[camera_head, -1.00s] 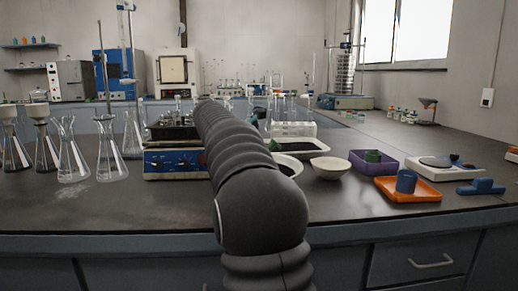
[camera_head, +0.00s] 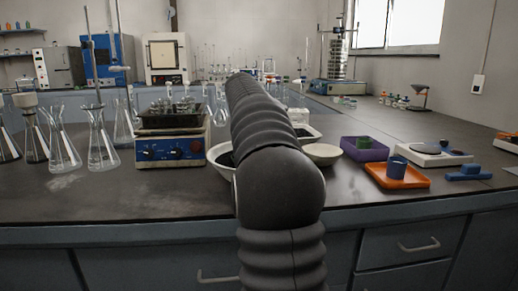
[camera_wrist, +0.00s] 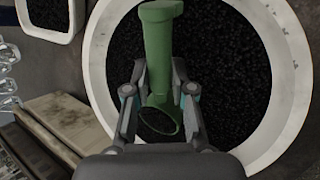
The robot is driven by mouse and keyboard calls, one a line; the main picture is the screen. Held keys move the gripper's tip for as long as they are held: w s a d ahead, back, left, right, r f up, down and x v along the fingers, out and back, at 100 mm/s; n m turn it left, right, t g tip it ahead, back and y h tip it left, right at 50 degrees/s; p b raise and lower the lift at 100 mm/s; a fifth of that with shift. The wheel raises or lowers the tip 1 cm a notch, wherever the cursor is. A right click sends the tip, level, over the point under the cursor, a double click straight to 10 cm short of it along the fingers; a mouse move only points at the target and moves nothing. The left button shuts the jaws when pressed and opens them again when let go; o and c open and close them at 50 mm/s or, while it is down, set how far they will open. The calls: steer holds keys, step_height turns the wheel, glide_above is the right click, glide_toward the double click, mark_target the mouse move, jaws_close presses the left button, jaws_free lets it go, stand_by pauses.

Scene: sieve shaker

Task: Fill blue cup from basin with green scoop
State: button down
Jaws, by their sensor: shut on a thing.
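In the wrist view, my gripper (camera_wrist: 161,90) is shut on the green scoop (camera_wrist: 158,38). The scoop shows in front of the white-rimmed basin (camera_wrist: 98,75), which holds black granules. I cannot tell whether the scoop touches the granules or carries any. In the head view, my arm hides the gripper, the scoop and part of the basin (camera_head: 217,150). The blue cup (camera_head: 397,168) stands upright on an orange tray (camera_head: 412,181) at the right, well apart from my gripper. The cup's contents cannot be seen.
A cream bowl (camera_head: 322,155) stands right of my arm. A purple tray (camera_head: 377,154) with a green cup (camera_head: 363,144), a white scale (camera_head: 432,155) and a blue object (camera_head: 468,173) are at the right. A blue hotplate (camera_head: 172,152) and glass flasks (camera_head: 62,150) stand left.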

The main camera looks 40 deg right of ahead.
steer(key=shift+d+r+h, duration=0.15)
steer(key=shift+r+h, duration=0.25)
steer(key=shift+r, duration=0.2)
steer(key=shift+s+d+r, duration=0.1)
steer(key=shift+s+d, duration=0.05)
steer(key=y, duration=0.2)
steer(key=d+t+y, duration=0.1)
steer(key=shift+s+d+r+m, duration=0.1)
steer(key=shift+s+r+m, duration=0.2)
steer(key=shift+r+m, duration=0.1)
steer(key=shift+r+y, duration=0.1)
steer(key=shift+y, duration=0.3)
steer(key=shift+r, duration=0.1)
